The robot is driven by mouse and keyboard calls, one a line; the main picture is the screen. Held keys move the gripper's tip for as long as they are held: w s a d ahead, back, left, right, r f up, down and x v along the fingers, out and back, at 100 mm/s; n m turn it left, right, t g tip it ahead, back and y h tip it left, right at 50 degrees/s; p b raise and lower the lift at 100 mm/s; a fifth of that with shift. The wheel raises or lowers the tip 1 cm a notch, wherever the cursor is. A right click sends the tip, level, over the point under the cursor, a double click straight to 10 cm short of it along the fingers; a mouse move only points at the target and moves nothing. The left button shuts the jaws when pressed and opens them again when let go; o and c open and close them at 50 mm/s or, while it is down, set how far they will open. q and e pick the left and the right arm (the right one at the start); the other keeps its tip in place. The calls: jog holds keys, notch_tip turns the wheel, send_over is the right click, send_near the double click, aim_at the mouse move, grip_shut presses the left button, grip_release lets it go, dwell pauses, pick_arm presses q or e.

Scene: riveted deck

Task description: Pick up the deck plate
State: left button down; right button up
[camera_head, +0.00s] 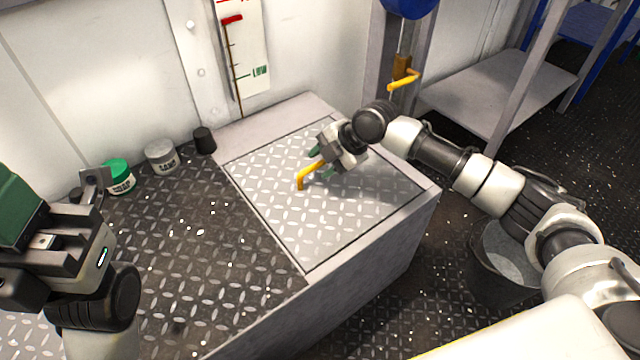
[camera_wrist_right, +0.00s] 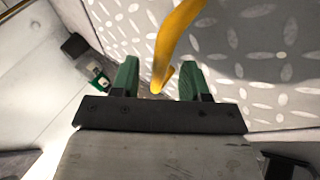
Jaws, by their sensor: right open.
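The deck plate (camera_head: 270,195) is a light grey diamond-pattern panel with a bent yellow handle (camera_head: 306,174). It lies flat in the top of the grey box, right of a dark tread surface. My right gripper (camera_head: 318,163) is open at the handle, low over the plate. In the right wrist view the yellow handle (camera_wrist_right: 176,35) runs down to between the two green fingertips (camera_wrist_right: 158,75), which stand apart on either side of it. Whether they touch it is unclear. My left gripper (camera_head: 65,240) is at the left edge, away from the plate; its jaw opening is unclear.
A green-lidded jar (camera_head: 119,178), a grey tin (camera_head: 161,157) and a black cup (camera_head: 204,140) stand along the wall behind the dark surface. A bucket (camera_head: 502,262) stands on the floor right of the box. A shelf (camera_head: 500,90) is at the back right.

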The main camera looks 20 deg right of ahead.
jog(key=shift+x, duration=0.75)
jog(key=shift+c, duration=0.3)
grip_shut()
dwell(0.5)
jog(key=shift+r, duration=0.1)
